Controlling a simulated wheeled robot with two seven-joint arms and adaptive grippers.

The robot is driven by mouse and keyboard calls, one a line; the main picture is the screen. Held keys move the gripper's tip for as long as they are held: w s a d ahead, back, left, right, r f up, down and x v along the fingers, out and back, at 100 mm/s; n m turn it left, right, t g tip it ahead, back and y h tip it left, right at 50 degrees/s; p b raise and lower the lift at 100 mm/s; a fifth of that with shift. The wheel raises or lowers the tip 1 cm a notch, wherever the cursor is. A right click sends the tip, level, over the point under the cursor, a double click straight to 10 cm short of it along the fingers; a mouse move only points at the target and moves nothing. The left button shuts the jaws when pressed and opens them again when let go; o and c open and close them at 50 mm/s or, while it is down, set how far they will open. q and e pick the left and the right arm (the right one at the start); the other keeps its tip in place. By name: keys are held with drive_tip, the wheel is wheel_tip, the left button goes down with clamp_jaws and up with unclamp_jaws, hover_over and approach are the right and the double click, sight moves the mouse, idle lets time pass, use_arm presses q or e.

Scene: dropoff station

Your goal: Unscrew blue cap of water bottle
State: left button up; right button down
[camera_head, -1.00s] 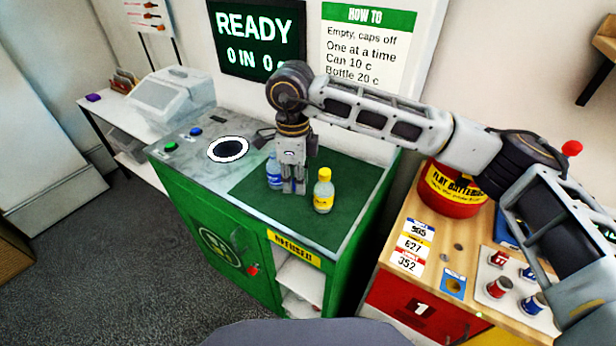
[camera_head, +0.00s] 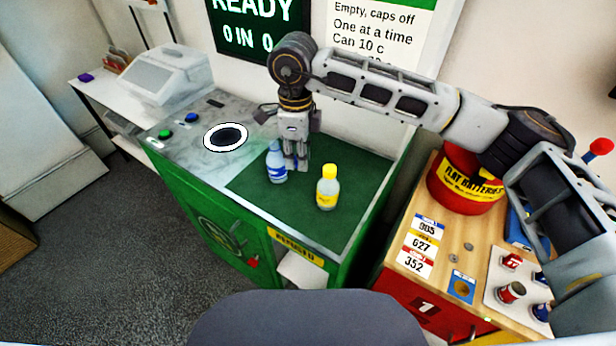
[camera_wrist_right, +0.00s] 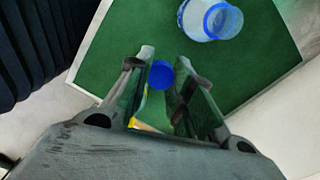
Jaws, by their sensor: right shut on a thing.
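The water bottle (camera_head: 276,165) is clear and blue and stands upright on the green mat. In the right wrist view the water bottle (camera_wrist_right: 208,20) shows a round, open-looking mouth with a blue rim. My right gripper (camera_head: 297,166) is just right of the bottle in the head view, pointing down. The blue cap (camera_wrist_right: 161,74) is between its fingertips, apart from the bottle, and the gripper is shut on it. My left gripper is not in view.
A yellow-capped bottle (camera_head: 327,188) stands on the green mat (camera_head: 290,212), right of my right gripper. A dark round opening with a white ring (camera_head: 226,137) is in the grey counter at left. A red battery bin (camera_head: 462,185) stands on the wooden table.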

drive_tip(key=p, duration=0.1)
hover_over(299, 190)
drive_tip(key=shift+f, duration=3.05)
drive_tip(key=shift+f+p, duration=0.4)
drive_tip(key=shift+f, duration=1.5)
drive_tip(key=shift+f, duration=0.1)
drive_tip(key=c, duration=1.3)
unclamp_jaws()
drive_tip(key=shift+o, duration=0.2)
